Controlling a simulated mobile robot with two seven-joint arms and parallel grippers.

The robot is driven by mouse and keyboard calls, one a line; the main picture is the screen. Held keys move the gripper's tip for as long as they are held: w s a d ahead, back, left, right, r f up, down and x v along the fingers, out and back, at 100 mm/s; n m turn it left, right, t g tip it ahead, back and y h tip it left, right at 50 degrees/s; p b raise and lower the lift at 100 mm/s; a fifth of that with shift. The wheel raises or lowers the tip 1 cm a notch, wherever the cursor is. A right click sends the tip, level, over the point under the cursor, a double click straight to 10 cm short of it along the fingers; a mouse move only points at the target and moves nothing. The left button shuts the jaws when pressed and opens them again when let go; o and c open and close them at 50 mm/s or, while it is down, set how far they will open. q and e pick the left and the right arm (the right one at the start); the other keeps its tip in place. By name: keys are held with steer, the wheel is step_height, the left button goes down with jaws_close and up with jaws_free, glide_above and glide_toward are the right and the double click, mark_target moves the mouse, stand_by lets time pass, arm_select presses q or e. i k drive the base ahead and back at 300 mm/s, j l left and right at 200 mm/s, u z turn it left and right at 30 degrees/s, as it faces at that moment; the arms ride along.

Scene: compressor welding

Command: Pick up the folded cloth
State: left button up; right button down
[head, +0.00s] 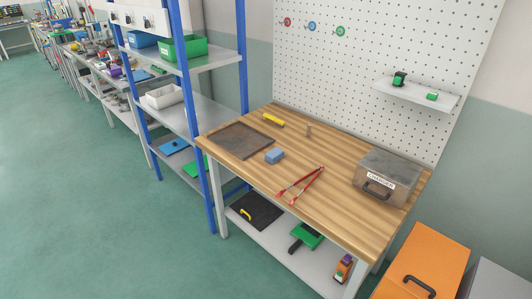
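A small blue block-like bundle (274,156), which looks like the folded cloth, lies on the wooden workbench top (240,148). It sits between the dark square tray (235,139) and the red-handled tool (300,184), touching neither. Nothing covers it. Neither of my grippers shows in the head view.
A grey metal box with a label (388,176) stands at the bench's right end. A yellow object (273,119) lies near the back edge by the pegboard (370,70). A blue-post shelf (178,100) adjoins the left end. An orange case (424,262) stands front right. Open green floor (90,210) lies left.

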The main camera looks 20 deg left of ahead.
mark_target(274, 155)
steer(key=j+z, duration=0.1)
steer(key=z, duration=0.25)
steer(key=i+j+z, duration=0.1)
steer(key=z, duration=0.25)
steer(key=j+z, duration=0.5)
steer(key=j, duration=0.6)
